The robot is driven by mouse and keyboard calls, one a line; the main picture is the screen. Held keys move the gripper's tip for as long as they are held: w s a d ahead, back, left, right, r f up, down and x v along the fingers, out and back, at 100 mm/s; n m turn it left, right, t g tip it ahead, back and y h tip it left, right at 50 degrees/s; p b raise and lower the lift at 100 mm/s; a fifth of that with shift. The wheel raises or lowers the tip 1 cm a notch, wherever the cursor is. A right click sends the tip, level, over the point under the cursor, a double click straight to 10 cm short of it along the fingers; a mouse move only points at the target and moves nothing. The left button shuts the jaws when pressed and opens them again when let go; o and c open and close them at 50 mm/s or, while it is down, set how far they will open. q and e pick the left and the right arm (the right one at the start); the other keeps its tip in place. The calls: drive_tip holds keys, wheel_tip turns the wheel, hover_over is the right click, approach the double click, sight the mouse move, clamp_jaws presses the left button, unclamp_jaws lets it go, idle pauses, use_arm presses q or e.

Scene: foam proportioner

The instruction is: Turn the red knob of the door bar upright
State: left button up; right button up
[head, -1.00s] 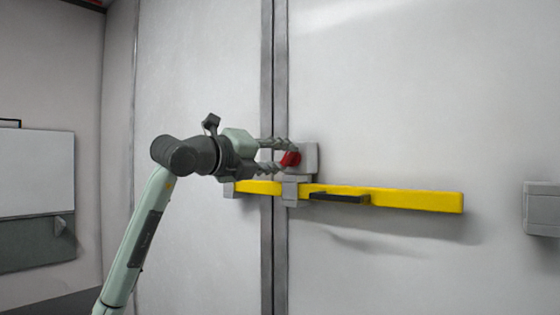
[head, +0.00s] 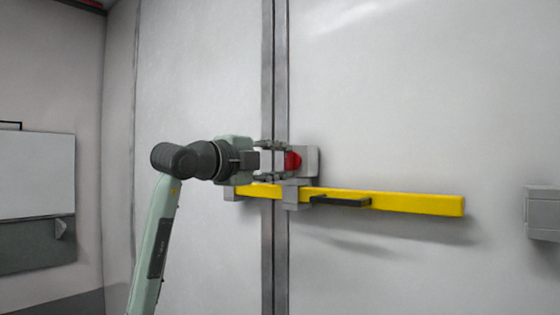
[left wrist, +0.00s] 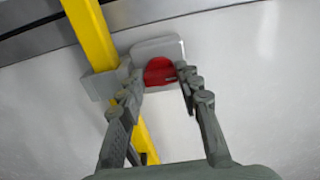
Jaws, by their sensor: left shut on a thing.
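The red knob (head: 293,161) sits on a grey block (head: 311,160) on the door, just above the yellow door bar (head: 415,201). My left gripper (head: 283,160) reaches the knob from the left and is shut on it. In the left wrist view the red knob (left wrist: 160,72) lies between the two fingertips of my left gripper (left wrist: 158,75). The yellow bar (left wrist: 88,35) runs past beside it there. The fingers partly hide the knob in the head view. My right gripper does not show.
The bar lies across the door seam in grey brackets (head: 296,194), with a black handle (head: 340,202) on it. A grey box (head: 542,212) is on the wall at the right. A whiteboard (head: 36,175) hangs at the left.

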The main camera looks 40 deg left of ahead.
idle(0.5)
use_arm(q)
drive_tip(key=o, duration=1.2)
drive_tip(key=shift+c, duration=0.2)
drive_tip(key=shift+s, duration=0.15)
drive_tip(key=s+a, duration=0.1)
drive_tip(key=s, duration=1)
drive_tip(key=shift+s, duration=0.4)
